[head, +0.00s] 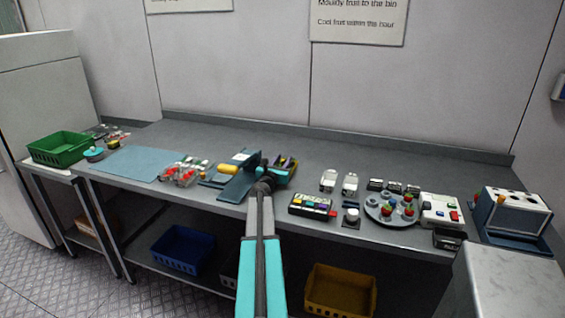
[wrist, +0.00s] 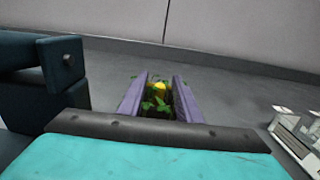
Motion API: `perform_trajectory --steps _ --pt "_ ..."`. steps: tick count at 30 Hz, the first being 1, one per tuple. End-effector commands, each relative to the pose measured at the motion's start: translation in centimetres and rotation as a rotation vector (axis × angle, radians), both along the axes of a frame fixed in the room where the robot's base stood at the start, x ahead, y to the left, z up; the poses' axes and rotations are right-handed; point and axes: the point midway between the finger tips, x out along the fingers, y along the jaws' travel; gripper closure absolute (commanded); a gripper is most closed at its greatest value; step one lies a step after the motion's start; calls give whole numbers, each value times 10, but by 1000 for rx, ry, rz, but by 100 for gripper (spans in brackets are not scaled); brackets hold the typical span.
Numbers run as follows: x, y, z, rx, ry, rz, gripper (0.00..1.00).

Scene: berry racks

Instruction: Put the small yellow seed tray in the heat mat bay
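My gripper (head: 266,178) is over the middle of the bench, in front of a small dark holder with yellow and purple parts (head: 286,164). In the wrist view, two purple-grey bars stand apart, with a yellow thing (wrist: 160,88), green leaves (wrist: 157,104) and dark soil between them. No seed tray shows clearly as yellow. A dark blue slanted stand (head: 236,187) with a yellow cylinder (head: 227,169) is just left of my gripper. I cannot make out which fixture is the heat mat bay.
A flat blue mat (head: 140,163) and red fruit packs (head: 184,175) are on the left. A black box with coloured tabs (head: 312,205), white scales and a round fruit tray (head: 373,212) crowd the right front. The bench's back strip (head: 400,160) is clear.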

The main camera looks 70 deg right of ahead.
Motion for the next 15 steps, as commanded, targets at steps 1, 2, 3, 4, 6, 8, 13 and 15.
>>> perform_trajectory --steps 1,2,3,4,6,8,13,15 --pt "0 0 1 0 0 0 69" --pt "0 0 2 0 0 0 69" --pt "0 0 3 0 0 0 69" --pt "0 0 4 0 0 0 69" --pt "-1 5 2 0 0 0 69" --pt "-1 10 2 0 0 0 69" --pt "-2 25 2 0 0 0 69" --pt "-2 32 2 0 0 0 69"
